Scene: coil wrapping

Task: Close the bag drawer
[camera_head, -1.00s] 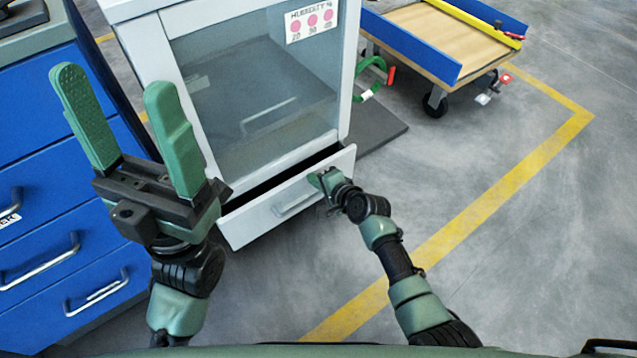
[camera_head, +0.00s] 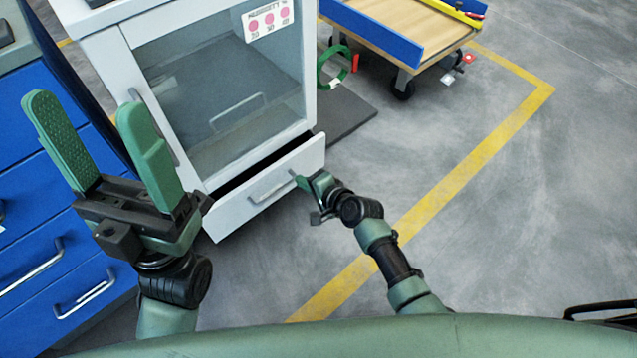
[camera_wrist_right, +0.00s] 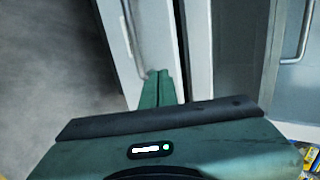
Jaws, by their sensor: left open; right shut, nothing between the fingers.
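The bag drawer (camera_head: 233,208) is the white bottom drawer of a white cabinet (camera_head: 196,104) with a glass door. It stands partly pulled out, with a dark gap behind its front. Its bar handle (camera_head: 272,190) is on the front, and part of the drawer front and a handle show in the right wrist view (camera_wrist_right: 119,42). My right gripper (camera_head: 302,182) is shut and empty, its fingertips at the drawer front beside the right end of the handle; I cannot tell whether they touch. Its fingers also show in the right wrist view (camera_wrist_right: 158,82). My left gripper (camera_head: 88,122) is open and empty, raised left of the cabinet.
A blue drawer cabinet (camera_head: 40,225) stands at the left. A cart with a wooden top (camera_head: 390,25) and a green ring (camera_head: 322,70) are behind to the right. A yellow floor line (camera_head: 460,185) crosses open grey floor at the right.

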